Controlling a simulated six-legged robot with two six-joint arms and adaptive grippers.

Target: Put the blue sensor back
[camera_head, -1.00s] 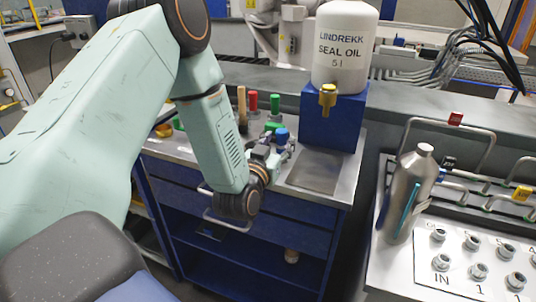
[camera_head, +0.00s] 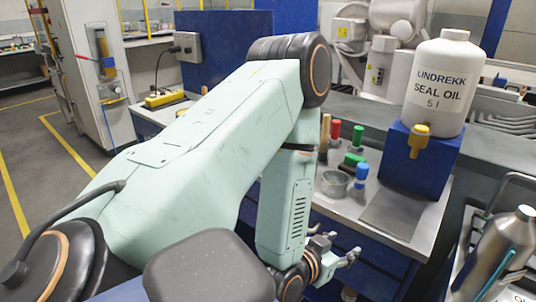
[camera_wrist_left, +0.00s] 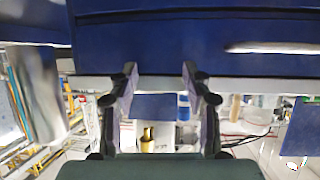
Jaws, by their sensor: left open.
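The blue sensor (camera_head: 361,174) stands upright on the grey bench top, blue cap up, just in front of a green piece. In the upside-down left wrist view, a blue piece (camera_wrist_left: 183,107) that seems to be the same sensor shows between the fingers, beyond the bench edge. My left gripper (camera_head: 347,256) is open and empty, in front of the bench's drawer side and apart from the sensor. Both fingers also show spread in the wrist view (camera_wrist_left: 160,95). My right gripper is not in view.
A red-capped piece (camera_head: 335,132), a green-capped one (camera_head: 358,136) and a grey cup (camera_head: 334,184) are near the sensor. A seal oil jug (camera_head: 440,82) stands on a blue box (camera_head: 425,165) at right. A metal bottle (camera_head: 495,252) is at lower right. The grey plate (camera_head: 393,214) is bare.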

